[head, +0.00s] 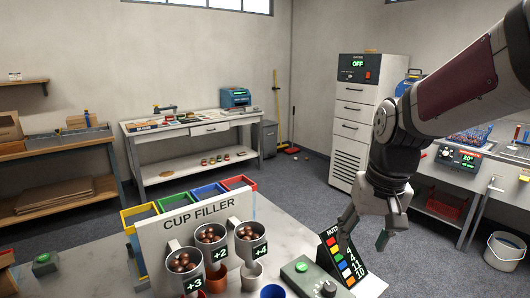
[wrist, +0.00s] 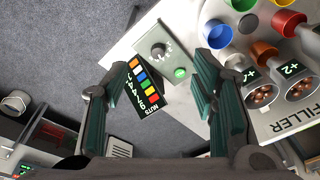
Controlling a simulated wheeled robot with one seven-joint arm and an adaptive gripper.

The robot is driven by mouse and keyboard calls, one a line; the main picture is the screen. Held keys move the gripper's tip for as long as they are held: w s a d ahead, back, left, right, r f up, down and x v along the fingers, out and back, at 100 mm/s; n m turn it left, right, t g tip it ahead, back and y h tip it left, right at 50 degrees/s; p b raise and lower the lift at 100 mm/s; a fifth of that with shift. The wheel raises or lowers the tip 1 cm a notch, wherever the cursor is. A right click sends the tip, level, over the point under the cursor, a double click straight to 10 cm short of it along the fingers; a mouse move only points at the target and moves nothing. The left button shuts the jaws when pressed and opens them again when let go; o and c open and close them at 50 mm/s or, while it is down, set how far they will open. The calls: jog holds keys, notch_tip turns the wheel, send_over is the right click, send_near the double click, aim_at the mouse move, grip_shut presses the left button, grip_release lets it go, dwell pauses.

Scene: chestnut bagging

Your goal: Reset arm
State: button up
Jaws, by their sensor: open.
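My arm reaches in from the upper right of the head view, and my gripper (head: 366,232) hangs pointing down near the right end of the table. In the wrist view my gripper (wrist: 165,85) has its two fingers wide apart, with nothing held between them. It is above the table's edge, over the black nuts sign (wrist: 140,86) with coloured squares and numbers. The sign also stands behind the control box in the head view (head: 343,256). The grey control box (wrist: 168,52) has a dial and a green button.
The cup filler (head: 200,222) stands left of my gripper, with several metal cups of chestnuts marked +3, +2 and +4. Coloured bins (head: 205,192) are behind it. A white cabinet (head: 350,150) reads OFF. A white bucket (head: 504,250) stands on the floor at right.

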jog(key=s+r+t, duration=0.1)
jog(key=s+r, duration=0.1)
jog(key=s, duration=0.7)
jog(key=s+r+n+t, duration=0.1)
jog(key=s+r, duration=0.1)
jog(key=s, duration=0.8)
jog(key=shift+s+d, duration=0.2)
jog(key=shift+d, duration=0.05)
